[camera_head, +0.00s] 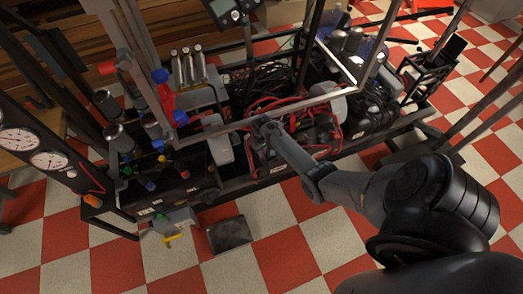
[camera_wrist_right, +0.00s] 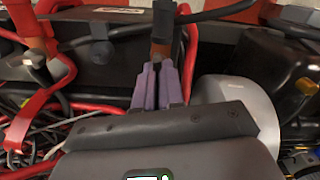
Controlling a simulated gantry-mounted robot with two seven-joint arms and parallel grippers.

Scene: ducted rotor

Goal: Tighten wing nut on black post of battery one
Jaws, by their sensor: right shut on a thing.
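My right gripper (camera_head: 262,122) reaches in from the lower right, over the cable-covered engine bay. In the right wrist view its two purple-grey fingers (camera_wrist_right: 157,82) are closed together, pointing at a dark post with a cable end (camera_wrist_right: 164,14). A brownish part (camera_wrist_right: 160,48) shows just beyond the fingertips. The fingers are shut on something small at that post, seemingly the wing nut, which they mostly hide. A black battery case (camera_wrist_right: 112,58) lies behind and left of the fingers. A red cable end with a grey stud (camera_wrist_right: 36,60) is at the left. My left gripper is not in view.
Red and black cables (camera_head: 300,110) run around the gripper. A grey rounded housing (camera_wrist_right: 238,95) stands close to its right in the wrist view. Metal frame bars (camera_head: 235,122) cross the bay. A gauge panel (camera_head: 48,150) stands at the far left. The checkered floor (camera_head: 290,235) is mostly clear.

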